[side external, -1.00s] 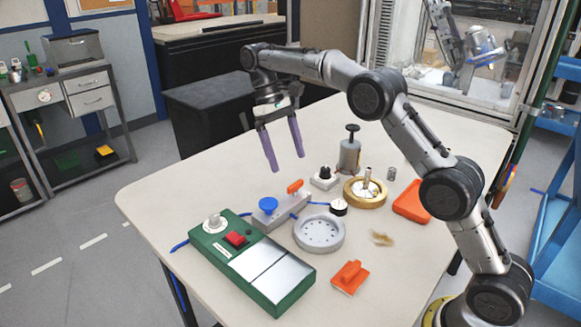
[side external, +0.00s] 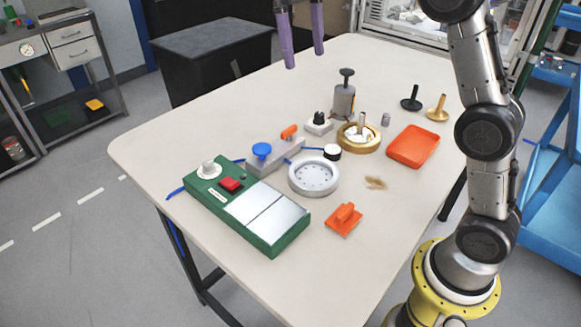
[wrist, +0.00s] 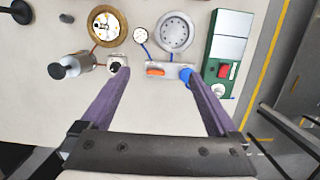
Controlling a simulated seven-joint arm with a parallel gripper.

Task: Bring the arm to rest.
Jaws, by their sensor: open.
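My gripper (side external: 305,48) is at the top of the side view, its two purple fingers hanging down well apart with nothing between them. It is raised above the far part of the table (side external: 400,240). In the wrist view my gripper (wrist: 150,75) also shows open and empty, with the fingers reaching toward the grey block with the orange switch (wrist: 155,70) and the blue knob. My wrist and upper arm are cut off by the top edge of the side view.
On the table stand a green control box (side external: 245,210), a grey round housing (side external: 314,178), a brass housing (side external: 360,138), a grey plunger cylinder (side external: 344,98), an orange tray (side external: 413,146) and an orange handled block (side external: 344,219). Black (side external: 411,98) and gold (side external: 437,108) stemmed parts stand at right. The front is clear.

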